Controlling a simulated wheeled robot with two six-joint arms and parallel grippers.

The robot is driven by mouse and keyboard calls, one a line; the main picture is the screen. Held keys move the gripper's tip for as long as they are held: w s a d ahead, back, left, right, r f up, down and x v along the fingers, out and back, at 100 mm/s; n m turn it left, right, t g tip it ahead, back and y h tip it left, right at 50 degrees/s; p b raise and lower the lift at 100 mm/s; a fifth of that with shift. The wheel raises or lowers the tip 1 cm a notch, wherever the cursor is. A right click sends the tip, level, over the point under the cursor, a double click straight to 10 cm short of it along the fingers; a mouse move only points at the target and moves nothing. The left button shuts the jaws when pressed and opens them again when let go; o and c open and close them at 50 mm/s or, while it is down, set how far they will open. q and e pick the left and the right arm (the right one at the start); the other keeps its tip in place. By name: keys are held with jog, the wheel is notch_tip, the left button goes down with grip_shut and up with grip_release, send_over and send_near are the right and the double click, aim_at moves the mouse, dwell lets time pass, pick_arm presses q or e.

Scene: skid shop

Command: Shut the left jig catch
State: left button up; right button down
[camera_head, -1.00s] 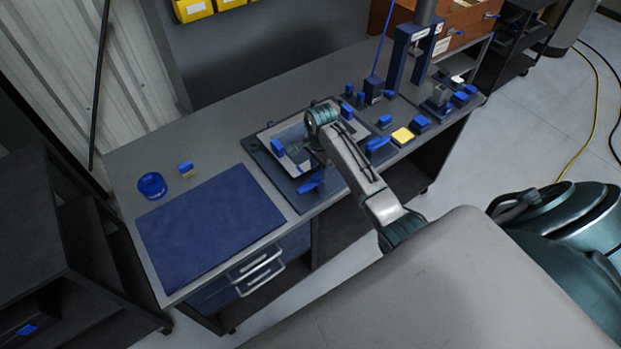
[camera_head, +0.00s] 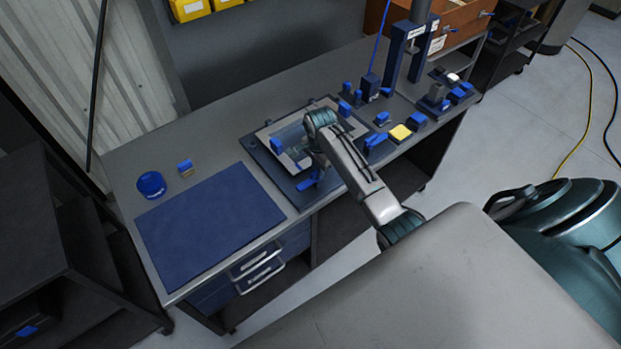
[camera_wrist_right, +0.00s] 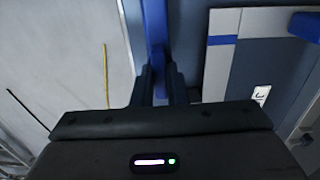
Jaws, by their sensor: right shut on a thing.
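The jig is a dark blue base plate (camera_head: 262,160) with a light grey frame, lying in the middle of the bench. A blue catch lever (camera_head: 309,183) is at its front edge on the left side, and another blue catch (camera_head: 375,142) is farther right. My right gripper (camera_head: 314,168) reaches down over the front of the jig at the left catch. In the right wrist view its two dark fingers (camera_wrist_right: 160,82) are closed on the blue lever (camera_wrist_right: 155,28). The arm hides part of the jig. My left gripper is in no view.
A blue mat (camera_head: 210,228) covers the bench's left part, with a blue round tub (camera_head: 151,185) and a small blue-topped block (camera_head: 185,168) behind it.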

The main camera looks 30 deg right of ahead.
jog(key=shift+r+m+p, duration=0.15)
jog(key=shift+m+p, duration=0.35)
jog(key=shift+m, duration=1.8)
jog(key=m, duration=0.3)
jog(key=shift+m, duration=0.8)
